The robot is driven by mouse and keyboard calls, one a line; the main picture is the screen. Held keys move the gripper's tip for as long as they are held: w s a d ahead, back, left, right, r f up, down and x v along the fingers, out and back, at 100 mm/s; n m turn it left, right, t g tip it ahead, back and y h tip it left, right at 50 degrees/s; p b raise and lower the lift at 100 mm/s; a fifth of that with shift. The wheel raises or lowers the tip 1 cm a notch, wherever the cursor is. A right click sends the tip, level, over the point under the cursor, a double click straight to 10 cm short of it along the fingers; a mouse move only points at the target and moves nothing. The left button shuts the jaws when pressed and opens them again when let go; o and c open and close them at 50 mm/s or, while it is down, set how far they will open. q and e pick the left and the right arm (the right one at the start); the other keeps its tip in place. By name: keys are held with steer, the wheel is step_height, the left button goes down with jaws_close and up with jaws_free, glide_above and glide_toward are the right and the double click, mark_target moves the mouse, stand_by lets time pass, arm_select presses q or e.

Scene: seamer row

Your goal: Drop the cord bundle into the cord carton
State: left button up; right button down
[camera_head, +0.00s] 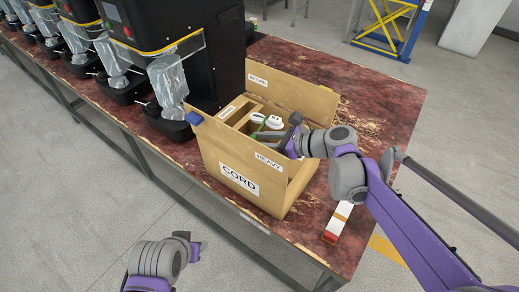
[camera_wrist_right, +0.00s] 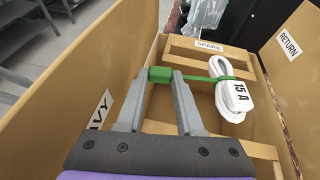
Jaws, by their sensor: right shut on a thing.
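The open cardboard cord carton (camera_head: 222,171) stands on the bench, with a CORD label on its front. It is divided inside by cardboard strips. The cord bundle (camera_wrist_right: 232,98) is a white coil marked 15 A, with a green tie ending in a green tab (camera_wrist_right: 160,74). My right gripper (camera_wrist_right: 160,78) is shut on that tab. The bundle (camera_head: 273,122) shows over the carton opening in the head view; I cannot tell whether it touches a divider. My left gripper (camera_head: 190,245) is at the lower left, away from the carton; its fingers are unclear.
Labels HEAVY, SPARE and RETURN mark parts of the carton. Black machines (camera_head: 155,40) with bagged items stand in a row left of it. A white and red box (camera_head: 338,222) lies on the bench (camera_head: 385,110) to the right. The bench is bare at the back right.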

steer(key=shift+c, duration=2.3)
jaws_free()
steer(key=shift+d, duration=0.1)
steer(key=v, duration=1)
steer(key=shift+d, duration=0.3)
steer(key=shift+s+r, duration=0.1)
steer(key=shift+s, duration=0.05)
